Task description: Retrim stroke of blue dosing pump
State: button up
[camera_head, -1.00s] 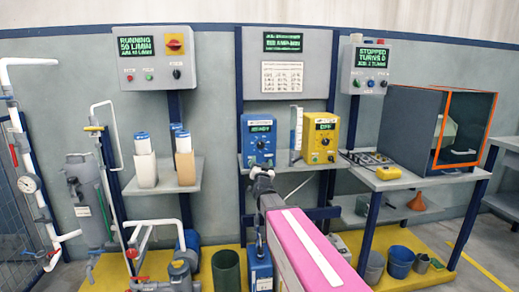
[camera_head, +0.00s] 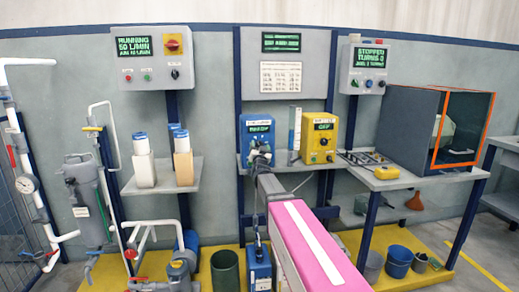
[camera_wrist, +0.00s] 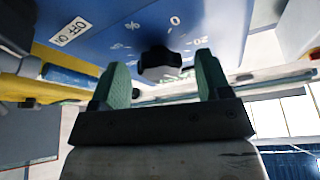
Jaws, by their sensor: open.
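The blue dosing pump (camera_head: 247,128) stands on the middle shelf, with a lit green display on its upper face. In the wrist view its blue front panel (camera_wrist: 120,35) fills the upper part, with a printed dial scale and an "OFF ON" label. A dark stroke knob (camera_wrist: 160,63) sits on that panel. My gripper (camera_wrist: 156,78) is open; its two green fingers stand left and right of the knob with gaps, apart from it as far as I can tell. In the head view my gripper (camera_head: 260,158) covers the pump's lower front.
A yellow pump (camera_head: 318,138) stands to the right on the same shelf, with a clear graduated cylinder (camera_head: 294,128) between. White and tan containers stand on the left shelf (camera_head: 196,178). A side table (camera_head: 400,182) bears an orange-framed enclosure (camera_head: 458,130).

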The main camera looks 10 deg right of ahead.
jog(key=c, duration=0.9)
jog(key=shift+n, duration=0.4)
jog(key=n+y, duration=0.1)
jog(key=n, duration=0.2)
jog(key=n+y, duration=0.2)
jog(key=n, duration=0.1)
jog(key=shift+d+y, duration=0.1)
jog(key=shift+y, duration=0.2)
jog(key=o, duration=0.9)
